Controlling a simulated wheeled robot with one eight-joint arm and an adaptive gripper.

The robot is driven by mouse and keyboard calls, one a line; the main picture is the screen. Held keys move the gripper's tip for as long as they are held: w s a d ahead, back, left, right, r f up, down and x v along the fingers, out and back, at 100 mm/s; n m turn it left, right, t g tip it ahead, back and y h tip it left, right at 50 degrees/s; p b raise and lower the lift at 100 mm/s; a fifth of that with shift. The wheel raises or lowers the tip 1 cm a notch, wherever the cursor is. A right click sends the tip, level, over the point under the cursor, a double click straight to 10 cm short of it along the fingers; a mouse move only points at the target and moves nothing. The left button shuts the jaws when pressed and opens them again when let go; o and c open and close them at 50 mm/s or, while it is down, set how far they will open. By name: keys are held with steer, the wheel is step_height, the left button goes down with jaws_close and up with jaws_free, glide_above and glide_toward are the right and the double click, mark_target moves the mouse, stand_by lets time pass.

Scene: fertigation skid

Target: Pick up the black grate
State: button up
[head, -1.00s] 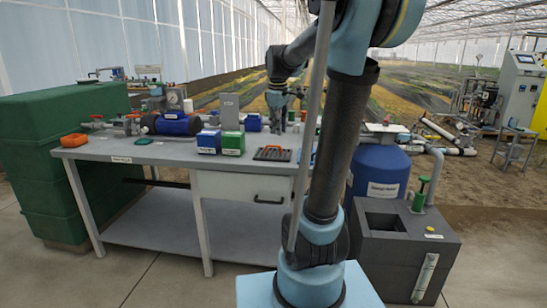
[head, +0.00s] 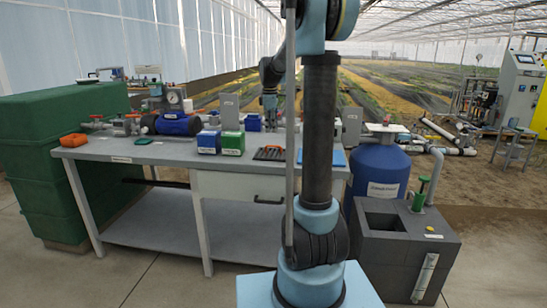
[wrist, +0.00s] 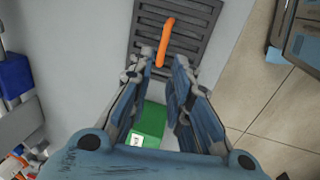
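The black grate (head: 270,153) lies flat on the workbench, just left of my arm in the head view; my arm may cover its right end. In the wrist view the slatted grate (wrist: 196,32) is at the top, with an orange handle (wrist: 165,42) across its middle. My gripper (wrist: 158,70) is open and empty. Its fingertips appear just below the near end of the handle in the wrist view, apart from it as far as I can tell. In the head view my gripper (head: 270,108) shows above the bench.
A green box (head: 232,143) and a blue box (head: 208,142) stand left of the grate. The green box (wrist: 150,120) shows between my fingers in the wrist view. A blue flat item (head: 338,158) lies right of my arm. A blue tank (head: 380,172) stands beside the bench.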

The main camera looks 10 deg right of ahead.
mark_target(272, 146)
steer(key=f, duration=0.3)
steer(key=w+f, duration=0.1)
steer(key=f, duration=0.7)
steer(key=shift+w+d, duration=0.3)
steer(key=shift+r, duration=0.1)
jaws_close()
